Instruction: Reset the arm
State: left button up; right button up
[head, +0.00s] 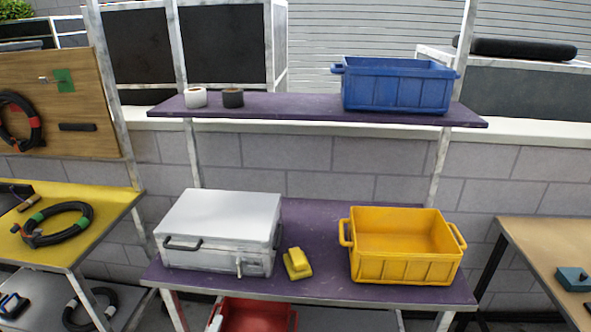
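Neither of my arms nor grippers shows in the head view. The task names no object besides the arm.
A purple shelf rack (320,285) stands ahead. A grey metal case (225,215), a small yellow object (297,263) and an open yellow crate (405,267) sit on it. A blue crate (396,88) and two tape rolls are above. Benches flank it.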

pick_arm(q)
jog(key=s+a+f+n+g, duration=0.25)
jog(key=s+f, duration=0.25)
jog(key=f, duration=0.4)
jog(key=s+a+f+n+g+y, duration=0.1)
jog(key=s+f+n+g, duration=0.25)
jog(key=s+f, duration=0.4)
jog(key=s+a+f+n+g, duration=0.2)
jog(key=s+f+n, duration=0.15)
jog(key=f, duration=0.65)
jog(key=s+a+f+n+g, duration=0.1)
jog(key=s+f, duration=0.3)
jog(key=s, duration=0.5)
jog(key=s+a+f+n+g, duration=0.2)
jog(key=s+f+n+g, duration=0.2)
jog(key=s, duration=0.5)
jog(key=s+a+f+n+g, duration=0.1)
jog(key=s+f+n+g, duration=0.2)
jog(key=s, duration=0.6)
jog(key=shift+a+f+b, duration=0.2)
jog(key=shift+f+b, duration=0.15)
jog(key=shift+f, duration=0.45)
jog(key=shift+n, duration=0.25)
